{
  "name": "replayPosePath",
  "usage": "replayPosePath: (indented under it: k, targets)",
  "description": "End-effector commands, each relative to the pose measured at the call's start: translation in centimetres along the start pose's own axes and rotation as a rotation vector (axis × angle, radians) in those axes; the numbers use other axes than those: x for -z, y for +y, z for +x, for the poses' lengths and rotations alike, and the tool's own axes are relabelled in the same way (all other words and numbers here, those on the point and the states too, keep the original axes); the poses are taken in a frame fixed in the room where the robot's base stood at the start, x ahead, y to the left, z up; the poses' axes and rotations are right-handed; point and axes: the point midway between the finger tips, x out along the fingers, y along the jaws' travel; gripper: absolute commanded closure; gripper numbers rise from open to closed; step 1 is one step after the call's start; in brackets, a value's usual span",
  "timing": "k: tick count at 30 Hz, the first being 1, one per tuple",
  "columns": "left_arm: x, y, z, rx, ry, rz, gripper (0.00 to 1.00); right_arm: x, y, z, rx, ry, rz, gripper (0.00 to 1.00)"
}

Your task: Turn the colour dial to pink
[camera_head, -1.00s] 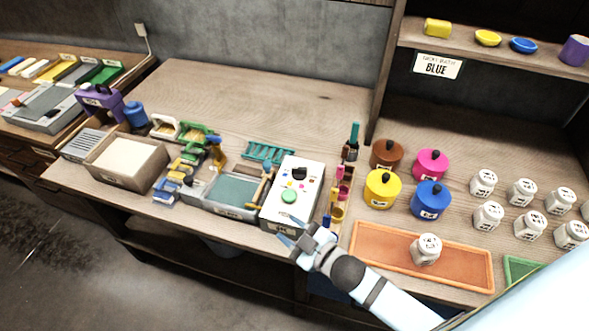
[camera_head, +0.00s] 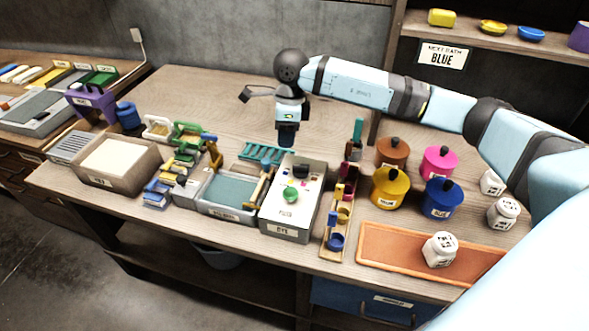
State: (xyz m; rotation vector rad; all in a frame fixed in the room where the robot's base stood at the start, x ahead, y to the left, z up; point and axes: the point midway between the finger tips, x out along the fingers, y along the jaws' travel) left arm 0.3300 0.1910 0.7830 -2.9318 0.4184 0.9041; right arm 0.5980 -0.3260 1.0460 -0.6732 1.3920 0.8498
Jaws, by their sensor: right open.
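The white dye box (camera_head: 280,215) stands on the bench near the middle. On its top are a dark knob (camera_head: 301,171) towards the back, which looks like the colour dial, small coloured dots including a pink one, and a large green button (camera_head: 290,194) in front. Which colour the dial points to is too small to tell. My right gripper (camera_head: 287,140) points down, open and empty, above and behind the box, apart from the knob. My left gripper is out of view.
A teal rack (camera_head: 266,152) lies behind the box. A grey tray (camera_head: 228,211) stands left of it, a wooden holder (camera_head: 330,243) with small coloured tools right of it. Brown, pink, yellow and blue lidded pots (camera_head: 441,198) stand further right.

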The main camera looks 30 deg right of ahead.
Motion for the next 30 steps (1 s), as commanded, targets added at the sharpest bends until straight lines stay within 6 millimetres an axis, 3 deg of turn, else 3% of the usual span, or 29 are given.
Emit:
replayPosePath:
  k: [4,8,21,30]
  targets:
    - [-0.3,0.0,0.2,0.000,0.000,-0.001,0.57,1.8,-2.0,-1.3,0.075,0.079,0.014,0.60]
    - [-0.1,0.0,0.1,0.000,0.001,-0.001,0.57,2.1,-2.3,-0.4,0.081,0.090,0.016,0.60]
    - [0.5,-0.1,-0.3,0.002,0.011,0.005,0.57,2.7,-2.9,8.4,0.078,0.087,0.016,0.60]
    - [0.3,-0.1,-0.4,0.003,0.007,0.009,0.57,3.0,-3.1,11.8,0.079,0.085,0.015,0.60]
